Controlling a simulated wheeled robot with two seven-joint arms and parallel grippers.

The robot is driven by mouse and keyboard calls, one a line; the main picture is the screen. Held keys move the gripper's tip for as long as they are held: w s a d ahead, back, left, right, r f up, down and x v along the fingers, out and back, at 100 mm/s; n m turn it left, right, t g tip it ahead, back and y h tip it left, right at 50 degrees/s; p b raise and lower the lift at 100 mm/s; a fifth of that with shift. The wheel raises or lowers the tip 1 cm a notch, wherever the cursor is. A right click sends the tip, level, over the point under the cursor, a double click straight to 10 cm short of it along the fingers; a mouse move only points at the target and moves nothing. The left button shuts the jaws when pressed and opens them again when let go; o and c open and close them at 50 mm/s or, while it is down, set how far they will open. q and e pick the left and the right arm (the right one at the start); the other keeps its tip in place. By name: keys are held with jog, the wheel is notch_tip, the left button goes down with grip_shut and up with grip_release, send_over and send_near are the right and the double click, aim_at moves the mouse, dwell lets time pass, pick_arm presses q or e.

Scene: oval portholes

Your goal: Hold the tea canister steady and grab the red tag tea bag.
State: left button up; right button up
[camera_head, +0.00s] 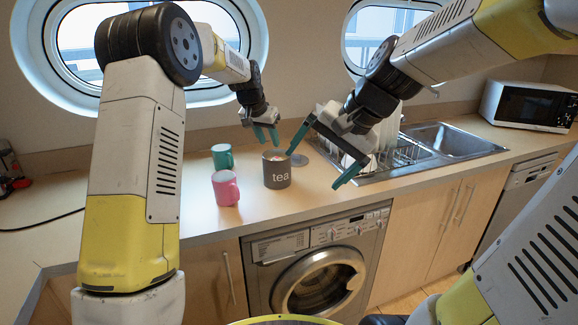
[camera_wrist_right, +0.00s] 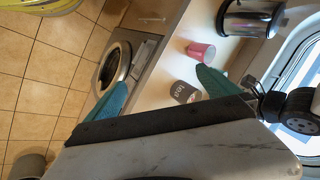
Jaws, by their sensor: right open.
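The tea canister (camera_head: 277,175) is a dark grey, open-topped tub marked "tea", upright on the counter. Small pale and reddish things (camera_head: 277,156) show in its mouth, too small to tell a red tag clearly. The canister also shows in the right wrist view (camera_wrist_right: 184,91). My left gripper (camera_head: 267,136) is above and behind the canister, its teal fingers apart and empty, seemingly not touching it. My right gripper (camera_head: 325,155) is open and empty, to the right of the canister and apart from it; its fingers show in the right wrist view (camera_wrist_right: 162,78).
A pink mug (camera_head: 226,188) and a green mug (camera_head: 222,157) stand left of the canister. A dish rack (camera_head: 405,153) and sink (camera_head: 447,140) are to the right, with a microwave (camera_head: 530,106) beyond. A washing machine (camera_head: 318,270) is below the counter's front edge.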

jog(key=w+a+f+m+y, duration=0.25)
jog(key=w+m, duration=0.25)
jog(key=w, duration=0.5)
jog(key=m+t+y, duration=0.2)
jog(key=m+y, duration=0.1)
jog(key=m, duration=0.8)
send_over(289, 170)
jog(key=s+d, duration=0.2)
jog(key=s, duration=0.2)
notch_tip(289, 170, down, 12)
jog(key=shift+s+a+r, duration=0.15)
jog(key=w+f+m, duration=0.1)
jog(key=f, duration=0.1)
jog(key=w+f+m+y, duration=0.1)
jog(key=w+f+m, duration=0.1)
jog(key=shift+w+f+t, duration=0.15)
jog(key=shift+t, duration=0.15)
jog(key=shift+w+a+f+m, duration=0.3)
jog(key=shift+w+f+m, duration=0.1)
jog(key=shift+f, duration=0.1)
jog(key=shift+x, duration=3.55)
jog(key=c, duration=1.6)
